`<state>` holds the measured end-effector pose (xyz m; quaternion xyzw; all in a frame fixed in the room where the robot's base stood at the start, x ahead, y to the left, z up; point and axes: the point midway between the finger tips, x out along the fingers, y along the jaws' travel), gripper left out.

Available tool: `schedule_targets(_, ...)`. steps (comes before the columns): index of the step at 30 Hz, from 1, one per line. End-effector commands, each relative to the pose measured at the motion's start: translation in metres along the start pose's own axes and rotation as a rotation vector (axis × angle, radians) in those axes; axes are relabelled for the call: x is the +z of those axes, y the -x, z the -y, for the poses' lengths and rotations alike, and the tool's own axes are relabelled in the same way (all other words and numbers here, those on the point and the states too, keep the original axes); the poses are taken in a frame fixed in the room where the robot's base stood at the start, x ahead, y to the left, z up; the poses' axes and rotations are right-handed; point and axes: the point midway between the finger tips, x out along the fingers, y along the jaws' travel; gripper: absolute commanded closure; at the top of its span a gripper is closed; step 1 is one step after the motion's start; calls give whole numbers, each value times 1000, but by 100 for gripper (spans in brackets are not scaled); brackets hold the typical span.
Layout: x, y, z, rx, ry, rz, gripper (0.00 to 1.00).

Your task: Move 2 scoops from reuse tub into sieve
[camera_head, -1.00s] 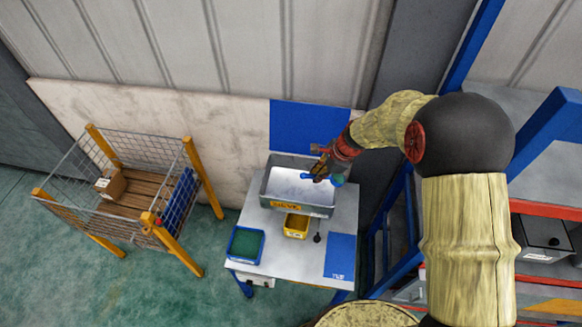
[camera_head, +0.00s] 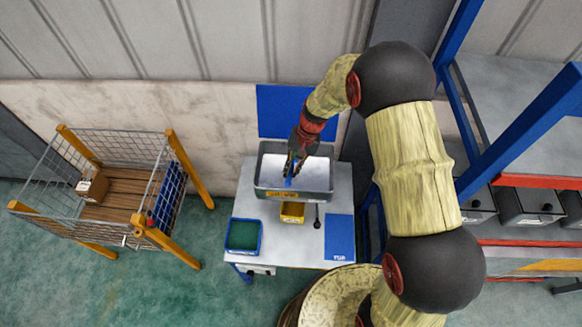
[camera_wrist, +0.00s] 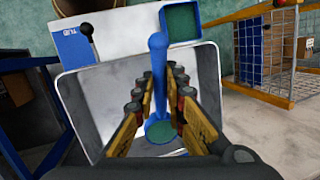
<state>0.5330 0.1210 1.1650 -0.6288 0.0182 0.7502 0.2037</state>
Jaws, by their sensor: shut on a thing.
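My gripper (camera_head: 297,160) is shut on a blue scoop (camera_wrist: 158,75), above the grey bin (camera_head: 294,193). The scoop's long handle lies between the fingers. Its round end shows green inside in the wrist view. The grey bin has a pale inside and a yellow label that seems to read SIEVE. A blue-rimmed tub (camera_head: 243,249) with green contents stands at the table's front left; it also shows in the wrist view (camera_wrist: 180,20). A small yellow tub (camera_head: 292,213) stands in front of the grey bin. I cannot read which tub is marked reuse.
The pale table (camera_head: 288,247) has a blue mat (camera_head: 340,238) at its right front. A dark tool (camera_head: 317,217) lies beside the yellow tub. A wire cage with yellow posts (camera_head: 186,166) stands left. Blue racking (camera_head: 520,130) stands right.

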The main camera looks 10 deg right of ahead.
Motion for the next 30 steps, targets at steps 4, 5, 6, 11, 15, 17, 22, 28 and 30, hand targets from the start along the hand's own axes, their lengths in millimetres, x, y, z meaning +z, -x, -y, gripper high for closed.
schedule_targets(4, -3, -6, -4, -85, -3, -8, 100)
schedule_targets(5, -3, -6, -4, -101, -4, -8, 100)
schedule_targets(6, -3, -6, -5, -121, -4, -8, 100)
schedule_targets(11, -3, -7, -6, -207, -3, -10, 100)
schedule_targets(15, -3, -8, -7, -283, -3, -13, 100)
schedule_targets(17, -3, -9, -8, -317, -4, -13, 100)
schedule_targets(22, -4, -10, -10, -418, -4, -15, 100)
schedule_targets(28, -4, -12, -12, -552, -3, -18, 100)
schedule_targets(30, -4, -12, -12, -594, 0, -20, 100)
